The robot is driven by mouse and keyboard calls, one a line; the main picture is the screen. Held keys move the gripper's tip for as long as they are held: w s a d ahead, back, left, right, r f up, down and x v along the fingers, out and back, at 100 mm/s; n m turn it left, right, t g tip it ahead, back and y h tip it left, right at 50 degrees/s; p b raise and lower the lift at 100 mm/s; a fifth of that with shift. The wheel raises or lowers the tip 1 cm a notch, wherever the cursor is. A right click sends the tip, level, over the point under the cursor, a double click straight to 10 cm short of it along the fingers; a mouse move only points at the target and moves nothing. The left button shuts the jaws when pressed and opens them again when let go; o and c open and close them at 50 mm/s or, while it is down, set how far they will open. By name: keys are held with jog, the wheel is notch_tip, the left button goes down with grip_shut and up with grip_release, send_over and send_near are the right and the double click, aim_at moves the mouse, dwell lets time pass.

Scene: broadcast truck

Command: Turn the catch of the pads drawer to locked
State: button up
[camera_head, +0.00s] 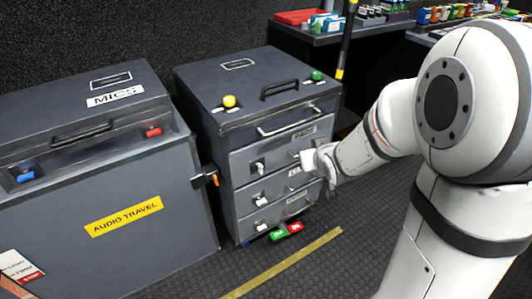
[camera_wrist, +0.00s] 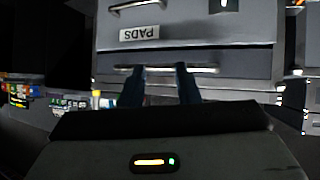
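The pads drawer (camera_head: 275,155) is the top one of the grey drawer unit and looks shut. Its label (camera_wrist: 138,34) appears upside down in the wrist view. Its small pale catch (camera_head: 258,167) is left of the drawer's handle in the head view. The catch also shows at the top edge of the wrist view (camera_wrist: 222,5), partly cut off; I cannot tell its setting. My gripper (camera_head: 312,160) is in front of the unit, to the right of the catch. In the wrist view its two dark fingers (camera_wrist: 161,82) are apart with nothing held, a pale bar crossing behind them.
Two lower drawers have similar white catches (camera_head: 260,201). The grey MICS case (camera_head: 150,225) stands left of the unit, with an orange-tipped latch (camera_head: 208,179) between them. Green and red pieces (camera_head: 287,230) lie at the unit's foot.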

jog(key=w+a+f+n+t+y+b, duration=0.1)
jog(key=w+a+f+t+y+b, duration=0.25)
jog(key=f, duration=0.65)
jog(key=n+y+b, duration=0.2)
jog(key=y+b, duration=0.2)
jog(key=b, duration=0.4)
send_near(262, 168)
jog(key=w, duration=0.1)
jog(key=shift+t, duration=0.25)
jog(key=shift+a+b+x, duration=0.25)
jog(key=shift+b+x, duration=0.3)
jog(key=shift+x, duration=3.65)
jog(key=shift+s+f, duration=0.1)
jog(key=shift+s, duration=0.1)
